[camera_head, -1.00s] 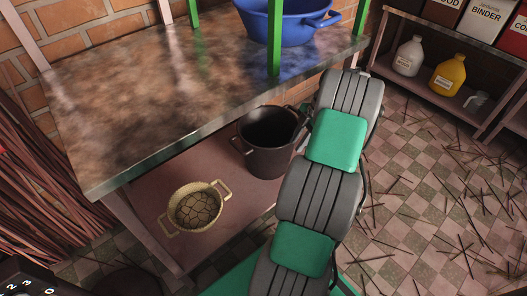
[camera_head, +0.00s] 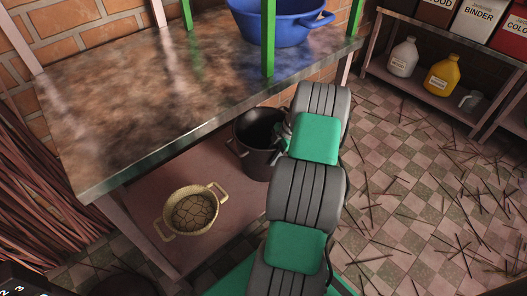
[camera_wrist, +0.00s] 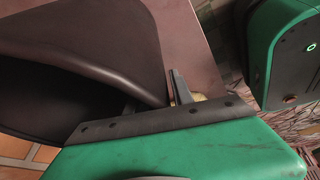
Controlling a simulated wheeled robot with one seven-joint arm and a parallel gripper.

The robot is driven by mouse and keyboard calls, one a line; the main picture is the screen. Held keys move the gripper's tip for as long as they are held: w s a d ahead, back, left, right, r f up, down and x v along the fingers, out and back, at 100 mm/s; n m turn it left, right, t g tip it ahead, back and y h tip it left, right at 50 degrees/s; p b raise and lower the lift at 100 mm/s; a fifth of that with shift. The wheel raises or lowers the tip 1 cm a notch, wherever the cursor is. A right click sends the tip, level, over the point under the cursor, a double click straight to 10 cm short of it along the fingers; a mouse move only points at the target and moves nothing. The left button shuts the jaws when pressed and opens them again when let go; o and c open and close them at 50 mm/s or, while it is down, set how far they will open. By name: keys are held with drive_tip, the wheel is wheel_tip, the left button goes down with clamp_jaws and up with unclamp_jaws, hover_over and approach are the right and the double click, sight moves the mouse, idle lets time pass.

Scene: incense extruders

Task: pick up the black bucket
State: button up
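The black bucket (camera_head: 258,163) stands upright on the lower shelf under the table, at the shelf's right end, with two side handles. My arm reaches in from the front right, and my gripper (camera_head: 283,136) is at the right side of the bucket's rim, partly hidden by my arm. In the wrist view, the bucket (camera_wrist: 90,35) fills the upper left, close up. My gripper (camera_wrist: 155,98) has one finger outside the rim and the other at the dark inside. The fingers look apart with the rim between them; contact is unclear.
A stone-topped table (camera_head: 150,100) overhangs the bucket, with a blue tub (camera_head: 272,25) and green posts on it. A beige two-handled pan (camera_head: 168,222) sits left on the lower shelf (camera_head: 145,195). Bottles (camera_head: 443,76) stand on a right-hand shelf. Sticks litter the tiled floor.

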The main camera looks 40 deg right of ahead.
drive_tip(key=shift+c, duration=0.2)
clamp_jaws()
drive_tip(key=shift+r, duration=0.1)
idle(1.0)
